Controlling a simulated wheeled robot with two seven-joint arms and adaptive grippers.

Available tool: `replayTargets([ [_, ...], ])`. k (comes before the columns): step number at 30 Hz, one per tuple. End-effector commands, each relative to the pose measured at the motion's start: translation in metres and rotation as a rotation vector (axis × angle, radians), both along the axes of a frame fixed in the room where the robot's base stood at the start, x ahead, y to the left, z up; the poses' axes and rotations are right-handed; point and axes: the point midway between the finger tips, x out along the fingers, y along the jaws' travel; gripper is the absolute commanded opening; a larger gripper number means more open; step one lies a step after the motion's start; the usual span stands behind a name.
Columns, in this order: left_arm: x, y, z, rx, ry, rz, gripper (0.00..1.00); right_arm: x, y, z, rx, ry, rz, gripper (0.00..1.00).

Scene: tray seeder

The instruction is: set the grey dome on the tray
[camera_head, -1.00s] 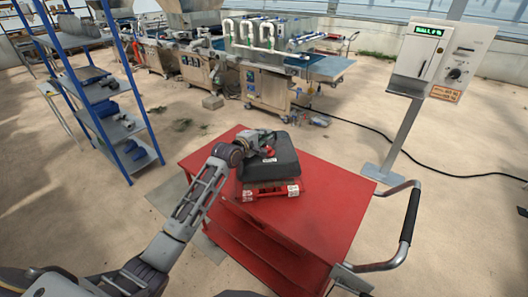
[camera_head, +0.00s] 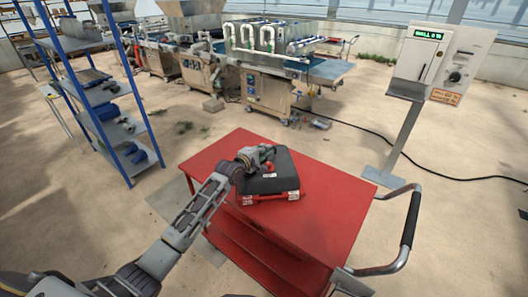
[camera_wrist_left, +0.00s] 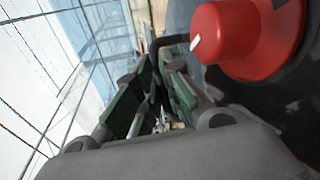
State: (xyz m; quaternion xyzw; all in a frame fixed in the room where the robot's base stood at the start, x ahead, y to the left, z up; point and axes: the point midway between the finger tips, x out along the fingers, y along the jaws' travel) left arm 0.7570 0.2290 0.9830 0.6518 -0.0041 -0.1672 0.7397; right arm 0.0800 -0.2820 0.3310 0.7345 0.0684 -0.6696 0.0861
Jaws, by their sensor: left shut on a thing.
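The grey dome (camera_head: 284,177) is a dark, boxy cover over the red tray (camera_head: 270,199) on the red cart. Its lower edge meets the tray's red front edge with no clear gap between them; I cannot tell whether it bears fully on the tray. My left gripper (camera_head: 262,155) is at the dome's top, shut on its dark handle. In the left wrist view, the green finger pads (camera_wrist_left: 150,92) close around a dark bar, beside a red knob (camera_wrist_left: 238,38) on the dome. The exact grip is partly hidden. My right gripper is out of view.
The red cart top (camera_head: 335,205) is clear around the tray, with a black-gripped handle (camera_head: 411,215) at right. A blue shelf rack (camera_head: 110,105) stands at left. A control post (camera_head: 440,60) stands at right and a seeder machine (camera_head: 268,82) behind.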

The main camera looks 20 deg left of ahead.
Motion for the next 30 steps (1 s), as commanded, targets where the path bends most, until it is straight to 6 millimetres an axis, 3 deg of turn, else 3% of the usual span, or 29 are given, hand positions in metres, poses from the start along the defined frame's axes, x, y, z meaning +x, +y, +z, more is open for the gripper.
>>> replayTargets([
  [9, 0.0, 0.0, -0.005, -0.001, -0.002, -0.001, 0.0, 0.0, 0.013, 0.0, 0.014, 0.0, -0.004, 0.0],
  [10, 0.0, 0.0, -0.006, 0.0, -0.001, 0.0, 0.11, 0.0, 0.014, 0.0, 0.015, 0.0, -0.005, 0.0],
  [15, 0.0, 0.0, -0.006, 0.0, -0.001, 0.0, 0.31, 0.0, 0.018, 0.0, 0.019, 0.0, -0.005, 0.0],
  [30, -0.003, 0.001, -0.005, 0.0, -0.001, 0.0, 0.31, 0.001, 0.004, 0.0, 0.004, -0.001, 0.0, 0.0],
])
